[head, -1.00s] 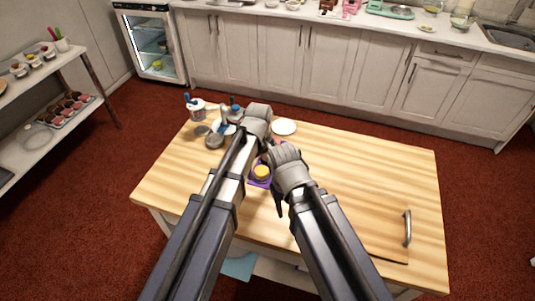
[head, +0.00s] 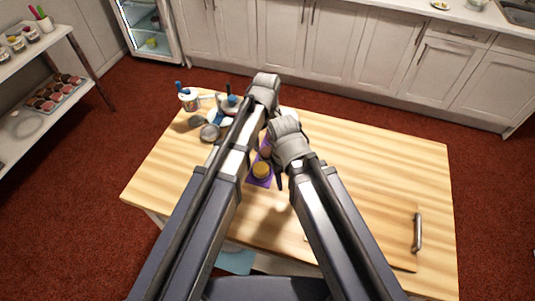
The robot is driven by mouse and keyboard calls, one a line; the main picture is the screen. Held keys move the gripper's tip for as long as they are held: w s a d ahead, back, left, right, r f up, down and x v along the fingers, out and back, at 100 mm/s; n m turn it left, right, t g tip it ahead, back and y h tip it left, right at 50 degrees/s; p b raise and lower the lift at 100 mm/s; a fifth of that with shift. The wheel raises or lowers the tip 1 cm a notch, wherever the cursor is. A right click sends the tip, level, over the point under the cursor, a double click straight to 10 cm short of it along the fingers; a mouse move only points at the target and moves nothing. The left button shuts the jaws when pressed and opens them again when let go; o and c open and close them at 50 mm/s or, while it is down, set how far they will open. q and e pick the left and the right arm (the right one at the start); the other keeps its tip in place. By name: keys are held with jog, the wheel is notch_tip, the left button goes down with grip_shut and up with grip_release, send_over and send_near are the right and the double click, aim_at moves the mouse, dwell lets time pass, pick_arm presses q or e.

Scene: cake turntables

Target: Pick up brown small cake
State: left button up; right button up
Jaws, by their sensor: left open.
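A small round cake with a yellow-orange top (head: 261,169) sits on a purple mat or tray (head: 259,182) on the wooden table. A small brownish shape (head: 265,152), possibly the brown cake, shows just behind it, partly hidden between my arms. My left gripper (head: 270,112) is open beyond the purple piece; my own arm hides most of its fingers. My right gripper (head: 279,178) is just right of the yellow-topped cake. One dark finger shows pointing down, so its opening cannot be told. I see no cake held.
Blue-handled tools and a white pot (head: 188,100) stand at the table's back left. A wooden board with a metal handle (head: 417,232) lies at the front right. A shelf with a cake tray (head: 55,93) stands at left.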

aim_at(268, 151)
pick_arm(q)
jog(key=shift+d+f+b, duration=0.1)
jog(key=shift+f+b, duration=3.05)
jog(key=shift+f, duration=0.4)
pick_arm(e)
jog(key=shift+f, duration=3.5)
pick_arm(q)
jog(key=shift+r, duration=0.1)
pick_arm(e)
jog(key=shift+r, duration=0.1)
pick_arm(q)
jog(key=c, duration=1.3)
jog(key=shift+c, duration=0.2)
notch_tip(268, 151, up, 10)
jog(key=p, duration=1)
pick_arm(e)
notch_tip(268, 151, up, 10)
